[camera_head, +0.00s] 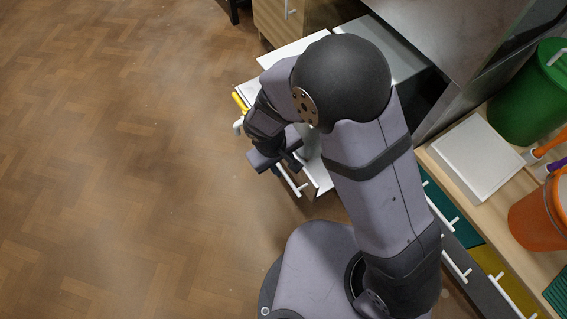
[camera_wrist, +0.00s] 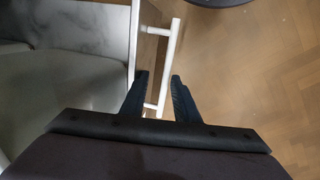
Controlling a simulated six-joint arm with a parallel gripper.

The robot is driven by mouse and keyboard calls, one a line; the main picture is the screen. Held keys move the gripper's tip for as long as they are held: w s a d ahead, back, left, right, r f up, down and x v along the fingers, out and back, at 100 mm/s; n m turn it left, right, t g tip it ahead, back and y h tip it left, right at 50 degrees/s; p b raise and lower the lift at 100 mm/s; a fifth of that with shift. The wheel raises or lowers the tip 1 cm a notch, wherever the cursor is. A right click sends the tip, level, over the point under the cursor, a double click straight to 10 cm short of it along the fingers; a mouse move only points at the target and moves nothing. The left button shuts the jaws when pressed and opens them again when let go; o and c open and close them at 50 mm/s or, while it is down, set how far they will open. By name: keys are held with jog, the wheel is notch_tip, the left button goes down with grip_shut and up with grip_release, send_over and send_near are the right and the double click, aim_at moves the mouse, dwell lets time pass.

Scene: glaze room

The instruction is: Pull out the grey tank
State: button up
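My gripper (camera_head: 275,163) hangs low beside a pulled-out, pale-edged drawer or tank (camera_head: 318,178), whose white bar handle (camera_head: 288,180) shows just below the fingers. In the wrist view, the handle (camera_wrist: 170,55) runs lengthwise, and its near end lies between my two fingertips (camera_wrist: 160,85). The fingers are apart, with a gap showing on each side of the bar. The handle is fixed to a white front edge (camera_wrist: 133,40), with a grey surface (camera_wrist: 60,100) behind it. My arm hides much of this unit in the head view, so I cannot tell its front colour.
Another open unit with a yellow edge (camera_head: 239,102) is just beyond my gripper. At right, a grey drawer front (camera_head: 452,252) with a white handle sits between teal and yellow fronts. The counter holds a green bin (camera_head: 525,95) and orange bucket (camera_head: 535,222). The wooden floor (camera_head: 110,160) is clear.

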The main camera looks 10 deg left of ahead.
notch_tip(320, 180, up, 7)
jog(key=s+a+p, duration=0.1)
jog(key=p, duration=0.2)
jog(key=shift+p, duration=0.35)
jog(key=shift+r, duration=0.1)
dwell(0.4)
